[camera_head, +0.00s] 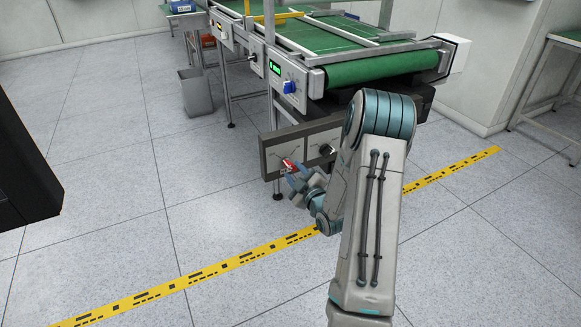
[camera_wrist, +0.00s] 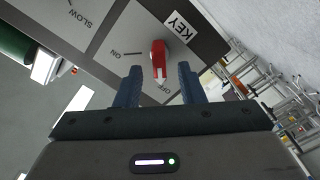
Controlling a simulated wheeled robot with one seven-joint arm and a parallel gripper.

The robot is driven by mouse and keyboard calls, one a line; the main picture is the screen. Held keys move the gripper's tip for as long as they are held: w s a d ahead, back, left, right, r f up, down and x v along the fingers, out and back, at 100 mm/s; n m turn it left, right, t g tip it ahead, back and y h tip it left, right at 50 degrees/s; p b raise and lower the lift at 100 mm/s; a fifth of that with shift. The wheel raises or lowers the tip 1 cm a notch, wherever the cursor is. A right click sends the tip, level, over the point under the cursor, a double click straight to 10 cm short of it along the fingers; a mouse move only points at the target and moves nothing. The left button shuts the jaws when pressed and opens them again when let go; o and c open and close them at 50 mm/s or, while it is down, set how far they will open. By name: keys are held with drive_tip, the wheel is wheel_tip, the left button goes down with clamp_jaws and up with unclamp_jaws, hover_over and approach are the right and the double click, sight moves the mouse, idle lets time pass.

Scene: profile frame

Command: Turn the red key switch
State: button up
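The red key switch (camera_wrist: 158,60) sits on a grey panel (camera_wrist: 112,38) marked KEY, ON and OFF in the wrist view. Its red handle points down in that picture, toward the OFF label and my gripper. My gripper (camera_wrist: 160,72) is open, with one blue finger on each side of the handle's end. A gap shows between each finger and the handle; I cannot tell the depth. In the head view the red switch (camera_head: 289,165) is at the panel's left end, with my gripper (camera_head: 299,178) right at it, partly covering it.
A black knob (camera_head: 327,149) is on the same panel, right of the key switch. A green conveyor (camera_head: 380,68) with a blue knob (camera_head: 289,87) stands above and behind. A grey bin (camera_head: 196,92) is at the left. The floor in front, with a yellow stripe (camera_head: 205,281), is clear.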

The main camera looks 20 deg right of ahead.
drive_tip(key=s, duration=1)
drive_tip(key=shift+d, duration=0.15)
drive_tip(key=a+r+m+g+h+p, duration=0.1)
drive_tip(key=a+r+m+g+p, duration=0.2)
drive_tip(key=r+p, duration=0.55)
drive_tip(key=a+r+m+g+h+p, duration=0.1)
drive_tip(key=a+r+g+p, duration=0.35)
drive_tip(key=r, duration=0.75)
drive_tip(key=s+a+r+m+g+p, duration=0.2)
drive_tip(key=s+a+r+p, duration=0.1)
drive_tip(key=s+r, duration=0.3)
drive_tip(key=s+a+r+m+g+y+p, duration=0.1)
drive_tip(key=s+a+r+m+g+p, duration=0.1)
drive_tip(key=s+r+p, duration=0.4)
drive_tip(key=s+a+r+m+g+p, duration=0.1)
drive_tip(key=s+a+r+g+p, duration=0.2)
drive_tip(key=s+r, duration=0.4)
drive_tip(key=s+a+p, duration=0.1)
drive_tip(key=a, duration=0.1)
drive_tip(key=shift+a+r+m+g+p, duration=0.35)
drive_tip(key=shift+a+r+m, duration=0.05)
drive_tip(key=shift+d, duration=0.1)
